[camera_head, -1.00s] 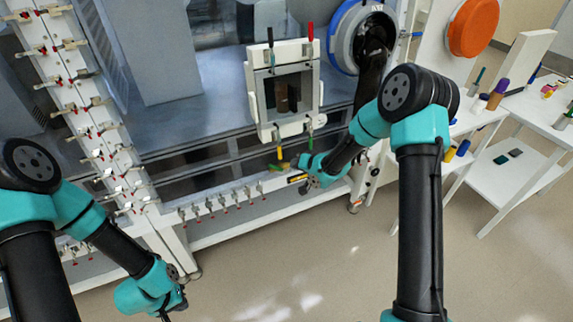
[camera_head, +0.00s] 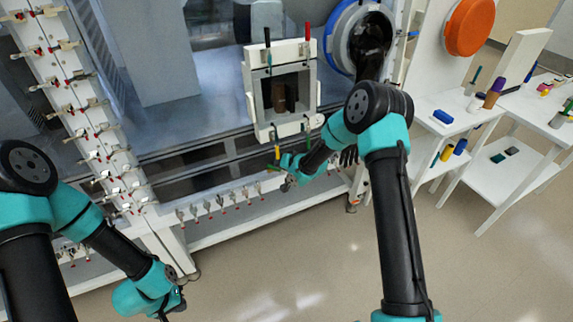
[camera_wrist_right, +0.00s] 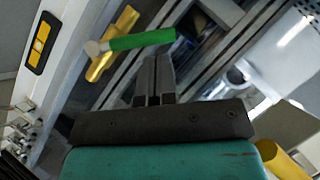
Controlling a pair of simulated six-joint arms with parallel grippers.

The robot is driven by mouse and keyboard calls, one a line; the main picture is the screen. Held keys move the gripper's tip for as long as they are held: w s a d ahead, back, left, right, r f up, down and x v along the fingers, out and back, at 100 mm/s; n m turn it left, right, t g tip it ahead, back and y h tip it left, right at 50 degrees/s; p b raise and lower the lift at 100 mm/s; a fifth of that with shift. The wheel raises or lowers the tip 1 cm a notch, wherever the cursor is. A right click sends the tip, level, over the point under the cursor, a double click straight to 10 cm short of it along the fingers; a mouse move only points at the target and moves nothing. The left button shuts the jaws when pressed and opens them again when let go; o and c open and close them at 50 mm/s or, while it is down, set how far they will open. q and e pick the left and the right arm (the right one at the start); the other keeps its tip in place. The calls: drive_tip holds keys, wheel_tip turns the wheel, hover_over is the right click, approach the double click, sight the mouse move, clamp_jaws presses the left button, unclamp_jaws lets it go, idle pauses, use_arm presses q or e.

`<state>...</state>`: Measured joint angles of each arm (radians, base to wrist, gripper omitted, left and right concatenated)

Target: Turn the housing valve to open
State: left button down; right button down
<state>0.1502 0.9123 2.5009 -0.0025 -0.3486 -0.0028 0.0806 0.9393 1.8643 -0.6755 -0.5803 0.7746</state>
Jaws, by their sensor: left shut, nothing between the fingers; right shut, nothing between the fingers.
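A white-framed housing (camera_head: 250,95) with a dark square opening is mounted on the glovebox front. A yellow pipe stub (camera_head: 277,153) hangs below it. In the right wrist view a green lever handle (camera_wrist_right: 142,40) with a pale pivot end lies across the yellow pipe (camera_wrist_right: 112,45). My right gripper (camera_wrist_right: 154,62) is shut and empty, its fingertips just below the green handle in that view; I cannot tell if they touch it. In the head view my right gripper (camera_head: 273,170) is by the pipe's lower end. My left gripper (camera_head: 180,308) is shut, low at left, away from the housing.
Black (camera_head: 267,38) and red (camera_head: 307,38) handles stand on top of the housing. A blue-ringed port (camera_head: 340,38) is to its right. A white rail with small valves (camera_head: 85,115) runs at left. A side table (camera_head: 535,108) holds small items. The floor in front is clear.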

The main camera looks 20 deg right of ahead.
drive_tip(key=shift+x, duration=0.9)
drive_tip(key=shift+s+a+f, duration=0.15)
drive_tip(key=shift+a+f, duration=0.1)
drive_tip(key=shift+a, duration=0.1)
drive_tip(key=v, duration=1)
drive_tip(key=shift+a+r, duration=0.2)
drive_tip(key=shift+a, duration=0.1)
drive_tip(key=shift+n+h, duration=0.3)
drive_tip(key=shift+h, duration=0.1)
drive_tip(key=d+r, duration=0.2)
drive_tip(key=d, duration=0.1)
drive_tip(key=shift+d+r, duration=0.1)
drive_tip(key=shift+r, duration=0.3)
